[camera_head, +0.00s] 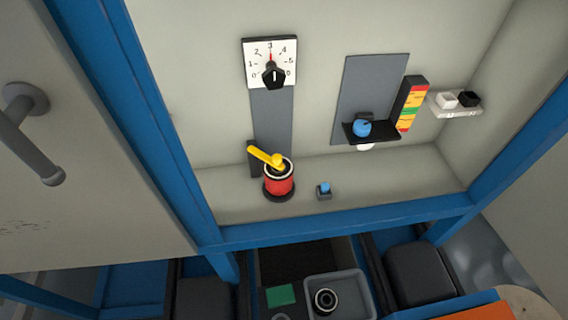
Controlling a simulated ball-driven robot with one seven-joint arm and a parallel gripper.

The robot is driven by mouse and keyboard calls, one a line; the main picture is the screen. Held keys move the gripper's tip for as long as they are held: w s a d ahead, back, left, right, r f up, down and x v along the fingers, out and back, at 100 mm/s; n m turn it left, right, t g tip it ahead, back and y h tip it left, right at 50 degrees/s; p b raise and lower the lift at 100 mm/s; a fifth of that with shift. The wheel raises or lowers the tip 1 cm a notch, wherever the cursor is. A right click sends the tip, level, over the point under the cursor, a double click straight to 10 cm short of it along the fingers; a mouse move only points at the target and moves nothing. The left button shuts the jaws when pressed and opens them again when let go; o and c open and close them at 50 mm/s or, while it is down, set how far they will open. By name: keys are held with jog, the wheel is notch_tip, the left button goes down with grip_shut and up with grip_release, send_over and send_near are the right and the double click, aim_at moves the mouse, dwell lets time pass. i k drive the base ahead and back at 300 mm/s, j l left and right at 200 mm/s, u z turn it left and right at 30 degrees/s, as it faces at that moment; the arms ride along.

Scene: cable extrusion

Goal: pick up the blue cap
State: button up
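A rounded blue piece (362,128), which looks like a cap, sits on a small black shelf (384,137) fixed to a dark grey wall panel. A white rounded part (365,147) shows just under the shelf. A second, smaller blue piece (324,187) stands on the pale ledge, to the right of a red cylinder. I cannot tell for sure which of the two is the task's blue cap. My gripper is not in view.
A red cylinder (279,184) with a yellow lever (265,156) stands on the ledge below a dial (270,63). A colour-banded block (411,103) and a switch box (455,104) are at right. A blue frame (340,219) borders the recess. A grey tray (336,296) holds a ring.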

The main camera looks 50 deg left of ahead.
aim_at(325, 186)
jog(key=u, duration=1.05)
